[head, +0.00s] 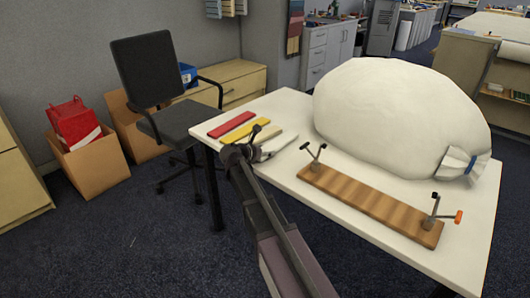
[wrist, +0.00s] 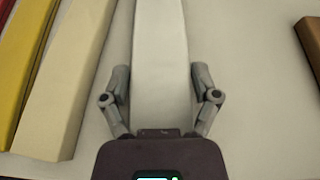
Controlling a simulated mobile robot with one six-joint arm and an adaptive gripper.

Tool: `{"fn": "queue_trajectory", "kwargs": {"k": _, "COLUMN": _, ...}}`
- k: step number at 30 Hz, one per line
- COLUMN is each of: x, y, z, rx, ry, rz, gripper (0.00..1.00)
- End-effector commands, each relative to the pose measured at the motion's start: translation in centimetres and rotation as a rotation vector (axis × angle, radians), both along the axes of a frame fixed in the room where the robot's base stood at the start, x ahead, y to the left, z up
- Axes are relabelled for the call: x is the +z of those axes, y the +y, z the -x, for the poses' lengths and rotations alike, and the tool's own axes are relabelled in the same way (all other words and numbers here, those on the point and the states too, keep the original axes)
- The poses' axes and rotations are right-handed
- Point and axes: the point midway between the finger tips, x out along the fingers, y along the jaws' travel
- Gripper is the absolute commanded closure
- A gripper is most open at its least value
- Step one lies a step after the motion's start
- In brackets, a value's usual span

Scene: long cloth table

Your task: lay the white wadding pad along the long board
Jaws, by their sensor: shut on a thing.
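The white wadding pad (wrist: 160,35) runs straight up the middle of the wrist view, and my gripper (wrist: 162,85) is shut on its near end, one finger on each side. In the head view the pad (head: 281,142) is at the table's left part, partly hidden by my gripper (head: 258,152). I cannot tell whether it is lifted off the table. The long wooden board (head: 370,203) lies along the table's front, right of the gripper, with a clamp standing at each end. Its top looks bare.
A cream strip (wrist: 65,75), a yellow strip (head: 244,131) and a red strip (head: 231,123) lie left of the pad. A big white stuffed sack (head: 395,110) fills the back of the table (head: 440,262). Bare tabletop lies between pad and board.

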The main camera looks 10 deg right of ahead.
Motion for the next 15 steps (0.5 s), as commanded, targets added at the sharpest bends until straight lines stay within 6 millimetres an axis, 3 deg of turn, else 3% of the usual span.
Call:
{"fn": "queue_trajectory", "kwargs": {"k": 7, "x": -0.36, "y": -0.02, "z": 0.00, "rx": 0.000, "ry": 0.000, "rz": 0.000, "gripper": 0.54}}
{"fn": "queue_trajectory", "kwargs": {"k": 8, "x": -0.29, "y": -0.02, "z": 0.00, "rx": 0.000, "ry": 0.000, "rz": 0.000, "gripper": 0.16}}
{"fn": "queue_trajectory", "kwargs": {"k": 9, "x": -0.24, "y": -0.01, "z": 0.00, "rx": 0.000, "ry": 0.000, "rz": 0.000, "gripper": 0.04}}
{"fn": "queue_trajectory", "kwargs": {"k": 10, "x": -0.23, "y": -0.02, "z": 0.00, "rx": 0.000, "ry": 0.000, "rz": 0.000, "gripper": 0.00}}
{"fn": "queue_trajectory", "kwargs": {"k": 15, "x": -0.23, "y": -0.02, "z": 0.00, "rx": 0.000, "ry": 0.000, "rz": 0.000, "gripper": 0.00}}
